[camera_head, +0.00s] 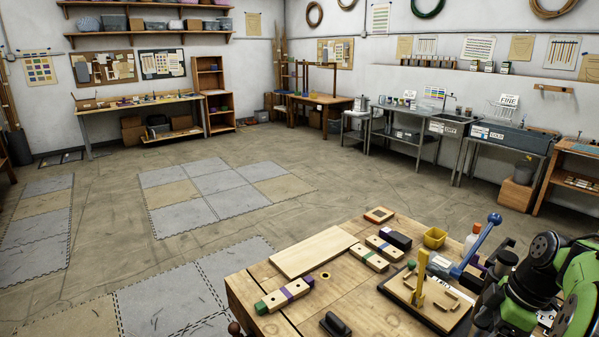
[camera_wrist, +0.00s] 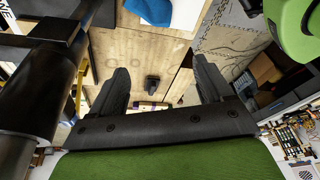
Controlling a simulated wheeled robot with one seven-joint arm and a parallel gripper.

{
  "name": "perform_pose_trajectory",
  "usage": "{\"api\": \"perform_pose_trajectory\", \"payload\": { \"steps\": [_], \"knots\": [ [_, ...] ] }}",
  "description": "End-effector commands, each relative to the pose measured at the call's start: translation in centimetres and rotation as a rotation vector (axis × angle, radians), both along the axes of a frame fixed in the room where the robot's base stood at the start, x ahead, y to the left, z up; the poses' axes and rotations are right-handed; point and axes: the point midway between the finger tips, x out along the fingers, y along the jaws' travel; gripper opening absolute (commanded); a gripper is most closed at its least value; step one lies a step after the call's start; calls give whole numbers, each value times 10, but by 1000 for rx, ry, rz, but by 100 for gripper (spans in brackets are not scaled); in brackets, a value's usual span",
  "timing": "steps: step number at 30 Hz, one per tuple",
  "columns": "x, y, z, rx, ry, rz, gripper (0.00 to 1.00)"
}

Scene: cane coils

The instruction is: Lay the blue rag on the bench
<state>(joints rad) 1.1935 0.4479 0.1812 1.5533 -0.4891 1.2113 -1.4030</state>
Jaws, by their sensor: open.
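A blue piece that looks like the rag (camera_wrist: 150,10) shows at the top edge of the wrist view, partly cut off. It lies beside a white sheet (camera_wrist: 187,12) at the bench edge. I cannot make out the rag in the head view, where my arm covers the bench's right corner. The wooden bench (camera_head: 335,291) fills the lower right of the head view; its bare top (camera_wrist: 130,48) also shows in the wrist view. My gripper (camera_wrist: 163,68) is open, with its two black fingers apart and nothing between them. It points over the bench, apart from the blue piece.
Open floor with mats lies left.

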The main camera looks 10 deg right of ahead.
Motion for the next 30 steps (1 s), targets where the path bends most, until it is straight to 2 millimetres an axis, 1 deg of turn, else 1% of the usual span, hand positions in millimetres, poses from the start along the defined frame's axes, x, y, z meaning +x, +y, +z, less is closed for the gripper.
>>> {"api": "perform_pose_trajectory", "payload": {
  "steps": [1,2,3,5,6,8,9,11,12,15,18,21,30],
  "knots": [
    [17,42,22,-40,18,-36,79],
    [22,65,31,-60,27,-80,79],
    [26,95,43,-83,31,-141,79],
    [25,138,57,-115,22,-235,79],
    [20,166,65,-129,7,-297,79],
    [7,203,73,-139,-26,-393,79],
    [-5,225,76,-137,-54,-455,79],
    [-26,252,78,-116,-100,-548,79],
    [-41,267,77,-94,-131,-606,79],
    [-72,288,70,-18,-189,-726,79],
    [-90,296,62,44,-217,-802,79],
    [-96,298,58,70,-223,-834,79],
    [-96,298,58,70,-222,-838,79]
  ]
}}
